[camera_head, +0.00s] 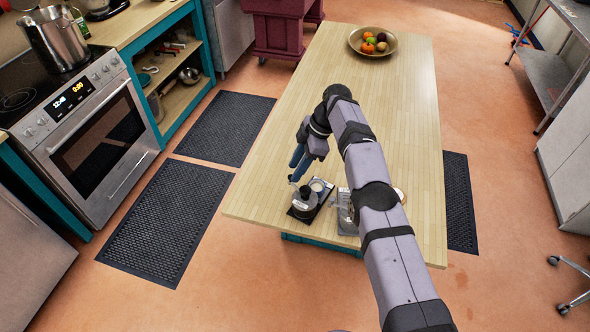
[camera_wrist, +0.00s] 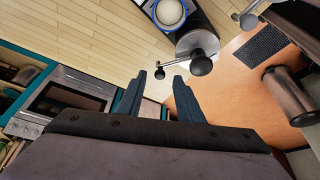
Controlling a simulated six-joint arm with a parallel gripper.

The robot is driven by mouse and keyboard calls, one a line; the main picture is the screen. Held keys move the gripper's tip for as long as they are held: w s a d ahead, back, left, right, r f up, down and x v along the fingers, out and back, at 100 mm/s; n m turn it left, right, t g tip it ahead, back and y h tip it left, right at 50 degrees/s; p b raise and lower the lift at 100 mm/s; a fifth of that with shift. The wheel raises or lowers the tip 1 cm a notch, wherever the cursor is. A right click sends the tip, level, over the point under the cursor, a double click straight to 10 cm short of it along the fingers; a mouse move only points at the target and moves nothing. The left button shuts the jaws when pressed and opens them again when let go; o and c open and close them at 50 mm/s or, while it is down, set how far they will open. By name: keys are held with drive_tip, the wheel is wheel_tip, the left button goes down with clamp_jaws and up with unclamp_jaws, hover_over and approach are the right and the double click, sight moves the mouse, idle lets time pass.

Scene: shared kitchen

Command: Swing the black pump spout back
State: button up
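A small black-and-silver device (camera_head: 304,204) stands at the near left part of the wooden table, with a pale round cup or lid (camera_head: 319,186) beside it. In the wrist view the device's round silver top (camera_wrist: 197,42) carries a dark knob-ended part (camera_wrist: 201,64), which may be the pump spout; its outline is not clear. My gripper (camera_head: 298,172) is above the device in the head view, fingers pointing down.
A second silver device (camera_head: 347,212) stands close to the right, partly hidden by my arm. A fruit bowl (camera_head: 373,41) sits at the table's far end. The middle of the wooden table (camera_head: 300,110) is clear. A stove (camera_head: 90,130) stands to the left.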

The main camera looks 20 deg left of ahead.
drive_tip(key=p+v, duration=0.5)
drive_tip(key=shift+d+r, duration=0.15)
drive_tip(key=shift+r, duration=0.2)
